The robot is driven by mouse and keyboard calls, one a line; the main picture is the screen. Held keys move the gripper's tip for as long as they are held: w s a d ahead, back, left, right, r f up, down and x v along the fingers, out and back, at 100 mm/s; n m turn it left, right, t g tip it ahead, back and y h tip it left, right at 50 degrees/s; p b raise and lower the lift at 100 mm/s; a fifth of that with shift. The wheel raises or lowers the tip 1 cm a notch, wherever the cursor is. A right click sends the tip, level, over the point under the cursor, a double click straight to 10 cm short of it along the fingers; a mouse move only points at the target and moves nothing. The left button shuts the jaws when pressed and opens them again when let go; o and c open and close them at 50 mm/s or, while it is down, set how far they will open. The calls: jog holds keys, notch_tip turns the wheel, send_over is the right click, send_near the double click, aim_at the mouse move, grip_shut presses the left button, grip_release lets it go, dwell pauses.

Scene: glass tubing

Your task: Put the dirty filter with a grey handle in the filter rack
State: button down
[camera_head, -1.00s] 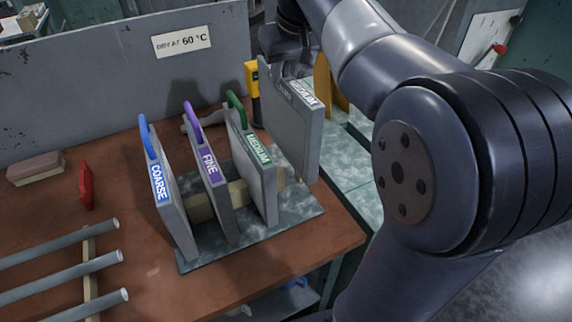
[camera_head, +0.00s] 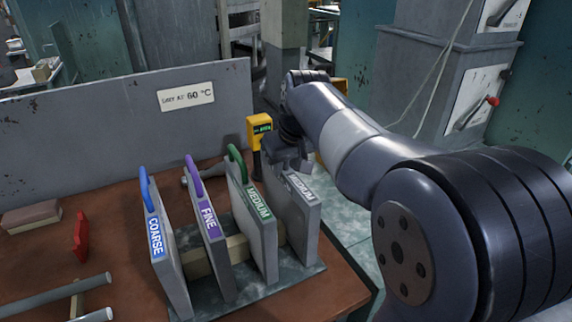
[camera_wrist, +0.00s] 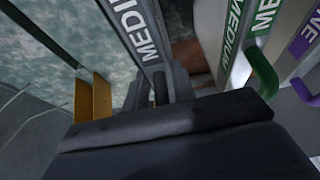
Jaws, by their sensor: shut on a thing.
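The grey-handled filter (camera_head: 302,225) is a flat grey panel with a grey MEDIUM label. My gripper (camera_head: 290,163) is shut on its top; the handle is largely hidden by the jaws. The filter is upright at the right end of the filter rack (camera_head: 291,278), beside the green-handled filter. Its lower edge is low, close to the rack base; I cannot tell whether it rests there. In the wrist view its MEDIUM label (camera_wrist: 143,40) shows just beyond the gripper.
The rack also holds a blue COARSE filter (camera_head: 168,265), a purple FINE filter (camera_head: 212,245) and a green MEDIUM filter (camera_head: 252,225). A yellow device (camera_head: 260,130) stands behind. A grey panel (camera_head: 90,140) backs the table. Glass tubes (camera_head: 60,292) lie front left.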

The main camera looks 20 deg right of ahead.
jog(key=shift+f, duration=0.1)
jog(key=c, duration=1.2)
grip_release()
jog(key=shift+o, duration=0.2)
jog(key=p+v, duration=0.1)
jog(key=v, duration=1.1)
jog(key=shift+o, duration=0.4)
